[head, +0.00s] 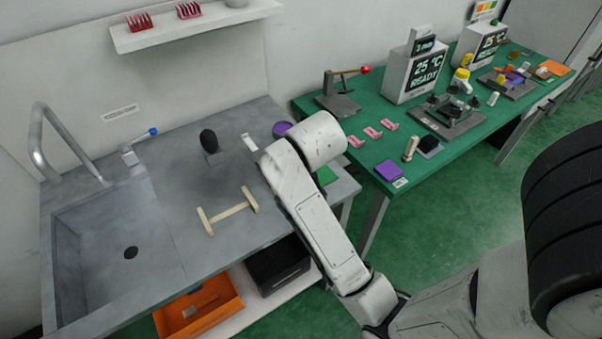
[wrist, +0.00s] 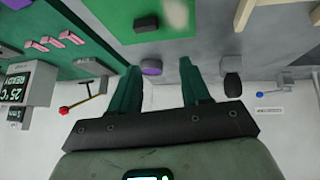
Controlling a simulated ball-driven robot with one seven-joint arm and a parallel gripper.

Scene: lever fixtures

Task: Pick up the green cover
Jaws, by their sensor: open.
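A flat green panel, which looks like the green cover (wrist: 112,18), shows at the top of the wrist view with a dark block (wrist: 146,23) on it. In the head view a green patch (head: 326,176), likely the same cover, shows behind my arm at the right end of the grey counter; my arm hides most of it. My gripper (wrist: 160,68) is open and empty, with its two dark green fingers apart. The cover lies beyond the fingertips in the wrist view, not between them. The head view does not show the fingers clearly.
A purple round thing (head: 282,129), a dark upright brush-like object (head: 209,142) and a pale wooden handle piece (head: 231,213) are on the counter. The green table (head: 340,140) holds a lever fixture (head: 340,95), pink clips (head: 372,132) and displays. A sink (head: 120,245) is at left.

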